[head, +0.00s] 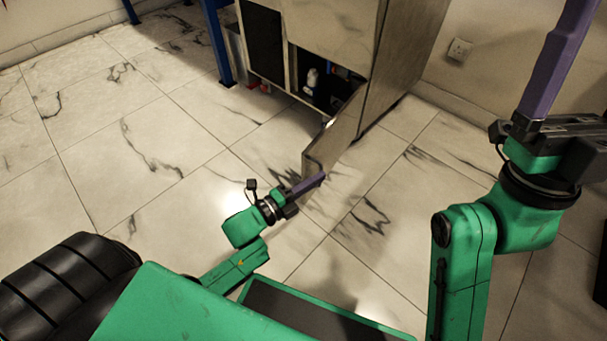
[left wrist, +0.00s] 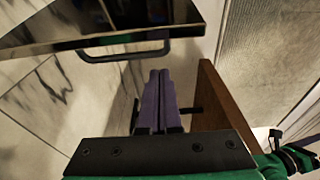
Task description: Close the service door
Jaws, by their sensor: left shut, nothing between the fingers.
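The service door (head: 338,138) is a pale panel standing open from the right side of the cabinet (head: 335,28), its free edge toward me. The dark opening beside it is exposed. My left gripper (head: 321,178) is at the door's free edge, its purple fingers shut and empty. In the left wrist view the fingers (left wrist: 158,80) lie together, with a brown panel edge (left wrist: 218,105) close on their right; whether they touch it I cannot tell. My right gripper (head: 580,10) is raised at the upper right, far from the door; its fingertips are cut off.
Bottles (head: 312,78) and other small items stand inside the cabinet. A blue post (head: 217,42) stands left of it. A dark bar handle (left wrist: 125,52) shows in the left wrist view. The marble-tiled floor (head: 125,125) at left is clear.

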